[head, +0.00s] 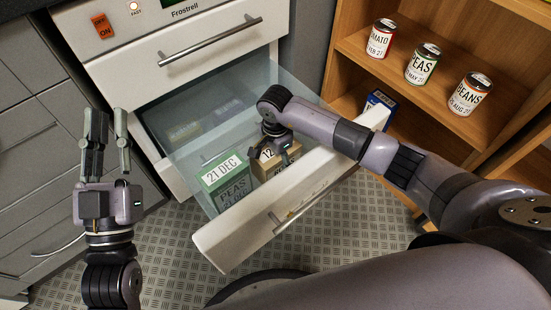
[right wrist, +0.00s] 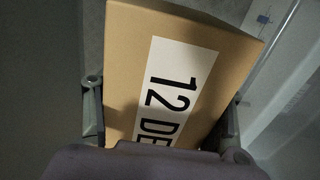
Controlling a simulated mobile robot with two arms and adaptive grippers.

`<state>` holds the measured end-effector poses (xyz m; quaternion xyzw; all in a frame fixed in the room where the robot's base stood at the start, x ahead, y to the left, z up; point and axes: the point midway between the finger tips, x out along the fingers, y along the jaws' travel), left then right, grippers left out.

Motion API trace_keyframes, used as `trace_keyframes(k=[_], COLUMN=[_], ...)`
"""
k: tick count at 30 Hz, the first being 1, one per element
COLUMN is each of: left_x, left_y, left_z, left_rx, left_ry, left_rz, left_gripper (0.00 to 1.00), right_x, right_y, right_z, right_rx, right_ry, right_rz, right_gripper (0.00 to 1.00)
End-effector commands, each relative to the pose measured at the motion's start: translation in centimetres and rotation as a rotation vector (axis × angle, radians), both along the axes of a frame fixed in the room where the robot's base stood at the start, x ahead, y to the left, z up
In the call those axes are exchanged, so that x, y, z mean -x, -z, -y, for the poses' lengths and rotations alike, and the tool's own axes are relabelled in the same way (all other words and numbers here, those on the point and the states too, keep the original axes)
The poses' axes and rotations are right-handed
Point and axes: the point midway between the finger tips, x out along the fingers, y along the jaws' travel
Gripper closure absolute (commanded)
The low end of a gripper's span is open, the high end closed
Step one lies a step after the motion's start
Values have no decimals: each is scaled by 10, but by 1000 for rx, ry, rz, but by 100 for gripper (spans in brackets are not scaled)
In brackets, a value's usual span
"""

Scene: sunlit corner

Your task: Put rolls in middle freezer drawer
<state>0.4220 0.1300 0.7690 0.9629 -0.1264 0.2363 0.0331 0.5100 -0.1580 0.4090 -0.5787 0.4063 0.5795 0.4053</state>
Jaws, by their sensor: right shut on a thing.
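A freezer drawer (head: 220,243) with clear walls and a white front is pulled open below a shut upper one. My right gripper (head: 279,146) reaches down into it and is shut on a tan box (head: 265,166) marked "12"; the right wrist view shows the box (right wrist: 130,60) between the fingers, with "12 DE" on a white label. The box stands beside a green box (head: 212,170) marked "21 DEC PEAS". My left gripper (head: 108,115) is empty and open, pointing up, left of the drawer.
Two flat packs (head: 184,131) show dimly through the clear drawer wall at the back. A wooden shelf (head: 400,83) at right holds cans of tomato, peas (head: 422,66) and beans. A blue-and-white box (head: 374,117) stands low by it. Grey cabinets (head: 35,150) are at left.

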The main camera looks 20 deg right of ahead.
Motion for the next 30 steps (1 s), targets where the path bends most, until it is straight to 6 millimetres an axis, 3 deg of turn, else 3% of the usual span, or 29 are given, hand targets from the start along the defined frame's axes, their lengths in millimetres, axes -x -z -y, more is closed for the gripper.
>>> trace_keyframes(k=[15, 16, 24, 30], left_x=[4, 5, 4, 4], left_y=[-7, -8, -8, -7], left_z=[0, 0, 0, 0], left_rx=[13, 14, 13, 13], left_ry=[3, 2, 3, 3], left_rz=[45, 49, 46, 45], left_gripper=[80, 80, 80, 80], right_x=[-1, 0, 0, 0], right_y=[2, 3, 3, 3], right_z=[0, 0, 0, 0], right_rx=[-1, 0, 0, -1], right_ry=[0, 0, 0, 0], right_rz=[2, 1, 1, 0], right_gripper=[74, 35, 17, 16])
